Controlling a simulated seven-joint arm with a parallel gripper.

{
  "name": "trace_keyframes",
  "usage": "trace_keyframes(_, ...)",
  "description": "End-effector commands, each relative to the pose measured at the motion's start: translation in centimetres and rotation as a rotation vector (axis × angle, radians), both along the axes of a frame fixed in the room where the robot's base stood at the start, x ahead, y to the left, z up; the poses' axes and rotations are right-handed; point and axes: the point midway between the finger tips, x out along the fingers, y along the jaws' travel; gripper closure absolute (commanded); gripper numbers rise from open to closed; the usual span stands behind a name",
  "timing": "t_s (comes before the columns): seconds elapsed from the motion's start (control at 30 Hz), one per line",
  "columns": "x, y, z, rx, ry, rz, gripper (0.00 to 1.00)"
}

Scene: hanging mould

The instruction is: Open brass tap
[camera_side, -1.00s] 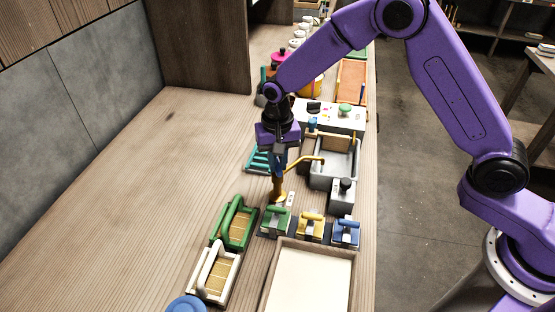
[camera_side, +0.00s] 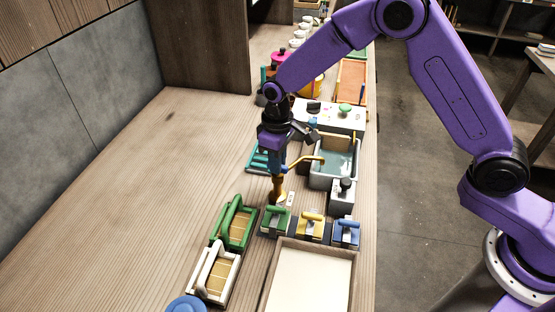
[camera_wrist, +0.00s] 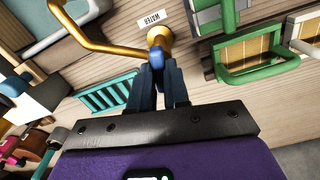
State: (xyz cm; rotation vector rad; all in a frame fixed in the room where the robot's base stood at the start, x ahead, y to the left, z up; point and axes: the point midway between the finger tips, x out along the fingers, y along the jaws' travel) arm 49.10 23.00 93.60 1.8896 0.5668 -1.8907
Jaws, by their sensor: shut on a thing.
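The brass tap (camera_side: 277,187) stands on the wooden bench, with its bent spout (camera_side: 310,159) reaching right over a grey basin (camera_side: 319,182). In the wrist view the golden spout (camera_wrist: 88,38) runs to the upper left and a blue tap handle (camera_wrist: 156,57) shows at the fingertips. My gripper (camera_side: 281,168) points down over the tap's top; in the wrist view its dark fingers (camera_wrist: 157,75) are shut on the handle. Teal water (camera_side: 336,163) shows in the basin. My fingers partly hide the handle.
A small label reading WATER (camera_wrist: 151,18) lies beside the tap. A teal rack (camera_side: 259,158) is behind left. Green, yellow and blue handled tools (camera_side: 310,228) and a shallow tray (camera_side: 265,290) are in front. The bench's left side is clear.

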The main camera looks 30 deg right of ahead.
Motion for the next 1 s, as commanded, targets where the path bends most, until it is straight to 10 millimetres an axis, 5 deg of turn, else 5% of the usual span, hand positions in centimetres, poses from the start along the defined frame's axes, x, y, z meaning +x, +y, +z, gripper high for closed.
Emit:
trace_keyframes(0.4,0.06,0.02,0.13,0.001,-0.002,0.192,1.00)
trace_keyframes(0.97,0.07,0.04,0.14,0.000,-0.003,0.223,1.00)
trace_keyframes(1.0,0.07,0.04,0.14,0.000,-0.004,0.223,0.74)
